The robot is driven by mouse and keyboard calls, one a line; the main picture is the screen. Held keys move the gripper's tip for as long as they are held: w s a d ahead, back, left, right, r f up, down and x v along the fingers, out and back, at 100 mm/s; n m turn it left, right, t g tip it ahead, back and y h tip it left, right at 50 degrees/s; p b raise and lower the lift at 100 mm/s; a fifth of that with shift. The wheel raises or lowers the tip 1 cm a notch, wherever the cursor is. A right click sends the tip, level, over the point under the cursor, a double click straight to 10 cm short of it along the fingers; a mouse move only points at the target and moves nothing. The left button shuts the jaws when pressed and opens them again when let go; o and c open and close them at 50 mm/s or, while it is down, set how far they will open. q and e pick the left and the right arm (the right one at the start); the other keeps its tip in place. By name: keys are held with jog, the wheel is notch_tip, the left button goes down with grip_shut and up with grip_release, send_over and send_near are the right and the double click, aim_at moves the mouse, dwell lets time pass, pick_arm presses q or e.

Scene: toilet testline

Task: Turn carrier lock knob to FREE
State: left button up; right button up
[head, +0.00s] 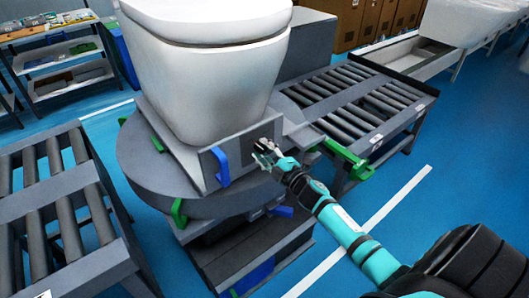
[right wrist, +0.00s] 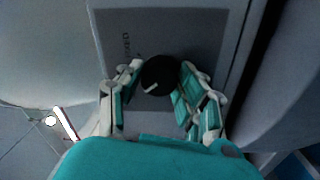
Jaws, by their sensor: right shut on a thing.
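The carrier lock knob (right wrist: 160,74) is a round black knob with a white pointer line, set on the grey carrier panel (right wrist: 190,28). In the right wrist view the line points to the lower left. My right gripper (head: 264,150) reaches the panel below the white toilet (head: 215,75). In the right wrist view its fingers (right wrist: 157,92) lie on both sides of the knob, shut on it. In the head view the fingers mostly hide the knob. My left gripper is not in view.
A blue handle (head: 221,167) is on the carrier left of my gripper, and a green lever (head: 346,159) is to the right. Roller conveyors stand at left (head: 62,205) and behind right (head: 345,100). Blue floor (head: 440,215) is open at right.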

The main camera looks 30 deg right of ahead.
jog(key=shift+f+n, duration=0.1)
jog(key=shift+n, duration=0.2)
jog(key=o, duration=1.2)
jog(key=shift+c, duration=0.2)
jog(key=s, duration=1.2)
jog(key=shift+d+f, duration=0.2)
jog(key=shift+d, duration=0.2)
jog(key=shift+f, duration=0.1)
